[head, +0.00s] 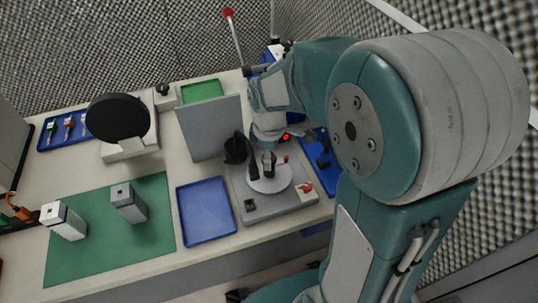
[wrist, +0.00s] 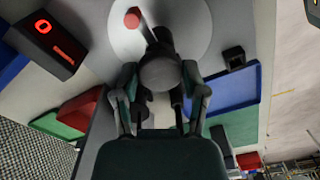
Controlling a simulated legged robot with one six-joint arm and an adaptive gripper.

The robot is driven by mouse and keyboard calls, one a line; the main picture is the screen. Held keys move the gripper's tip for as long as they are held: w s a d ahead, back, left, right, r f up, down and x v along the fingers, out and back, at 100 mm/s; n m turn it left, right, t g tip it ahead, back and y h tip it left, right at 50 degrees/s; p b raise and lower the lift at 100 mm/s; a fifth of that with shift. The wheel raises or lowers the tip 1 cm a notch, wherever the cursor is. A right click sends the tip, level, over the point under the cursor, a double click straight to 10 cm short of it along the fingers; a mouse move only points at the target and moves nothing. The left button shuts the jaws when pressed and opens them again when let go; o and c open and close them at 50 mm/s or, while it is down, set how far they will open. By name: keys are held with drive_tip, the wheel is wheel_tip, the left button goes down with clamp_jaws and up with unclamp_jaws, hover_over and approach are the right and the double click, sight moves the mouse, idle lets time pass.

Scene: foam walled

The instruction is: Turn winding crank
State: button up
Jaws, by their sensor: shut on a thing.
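The winding device has a grey base (head: 280,205) with a round pale disc (head: 270,183), at the right of the bench in the head view. In the wrist view the pale disc (wrist: 195,30) fills the top centre, with a dark crank arm (wrist: 147,32) across it and a red knob (wrist: 132,18) near its edge. A round grey crank handle (wrist: 160,75) sits between the fingers of my gripper (wrist: 160,82). My gripper also shows in the head view (head: 258,168), low over the disc. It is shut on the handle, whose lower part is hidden.
A black box with a red lit digit (wrist: 55,42) stands close left of the disc in the wrist view. A blue tray (head: 207,212) lies left of the device, and an upright grey panel (head: 210,128) stands behind. Two grey blocks (head: 128,203) stand on the green mat (head: 100,255).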

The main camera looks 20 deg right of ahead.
drive_tip(key=shift+w+n, duration=0.1)
drive_tip(key=shift+n, duration=0.5)
drive_tip(key=o, duration=1.1)
drive_tip(key=shift+a, duration=0.1)
drive_tip(key=shift+o, duration=0.2)
wheel_tip(320, 180, up, 12)
drive_tip(key=shift+f, duration=0.1)
